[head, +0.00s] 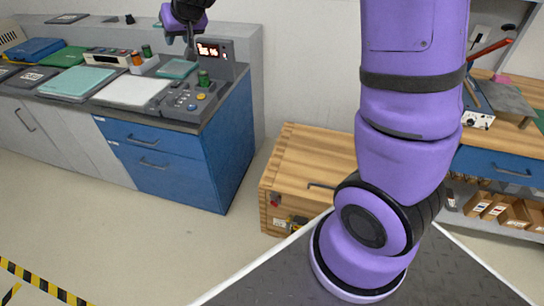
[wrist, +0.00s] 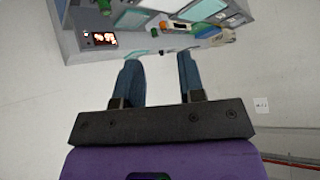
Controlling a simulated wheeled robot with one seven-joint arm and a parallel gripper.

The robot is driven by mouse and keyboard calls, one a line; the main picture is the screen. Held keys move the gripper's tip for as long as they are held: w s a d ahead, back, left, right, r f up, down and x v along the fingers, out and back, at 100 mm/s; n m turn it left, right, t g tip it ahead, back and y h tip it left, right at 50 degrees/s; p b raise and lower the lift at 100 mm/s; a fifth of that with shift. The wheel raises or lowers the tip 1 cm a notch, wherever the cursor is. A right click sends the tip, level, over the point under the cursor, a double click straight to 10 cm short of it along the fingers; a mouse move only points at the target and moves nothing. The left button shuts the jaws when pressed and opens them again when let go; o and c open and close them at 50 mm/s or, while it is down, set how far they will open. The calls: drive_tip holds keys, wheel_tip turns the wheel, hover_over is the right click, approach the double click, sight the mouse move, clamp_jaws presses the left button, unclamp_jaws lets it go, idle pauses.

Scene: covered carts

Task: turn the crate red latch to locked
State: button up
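The wooden crate (head: 305,158) stands on the floor in the middle of the head view, with its plank lid down. A small red part, seemingly the red latch (head: 275,200), is on its front face near the left corner; its setting is too small to tell. My arm hides the crate's right part. My gripper (head: 190,38) is far from the crate, up over the control counter at the top of the head view. In the wrist view its two fingers (wrist: 161,62) are apart with nothing between them. The crate is not in the wrist view.
A blue-fronted counter (head: 160,160) with a control panel (head: 190,100) stands at the left. A wooden workbench (head: 505,165) with shelf boxes is at the right. A dark bar (head: 320,186) shows by the crate's lid. Floor in front of the counter is clear.

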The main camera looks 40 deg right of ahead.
drive_tip(key=w+f+m+t+h, duration=0.1)
drive_tip(key=w+f, duration=0.5)
drive_tip(key=f, duration=0.3)
drive_tip(key=w+f+m+h, duration=0.1)
drive_tip(key=w+f, duration=0.6)
drive_tip(key=f, duration=0.3)
drive_tip(key=f+h, duration=0.1)
drive_tip(key=f, duration=0.6)
drive_tip(key=w+f+h, duration=0.1)
drive_tip(key=f+h, duration=0.1)
drive_tip(key=f, duration=0.5)
drive_tip(key=d+f+m+h, duration=0.1)
drive_tip(key=f, duration=0.7)
drive_tip(key=shift+w+d+g, duration=0.1)
drive_tip(key=shift+w+g, duration=0.05)
drive_tip(key=shift+g, duration=0.15)
drive_tip(key=g+h, duration=0.4)
drive_tip(key=h, duration=0.6)
approach(272, 204)
drive_tip(key=shift+n, duration=0.4)
drive_tip(key=x, duration=1)
drive_tip(key=shift+f, duration=0.35)
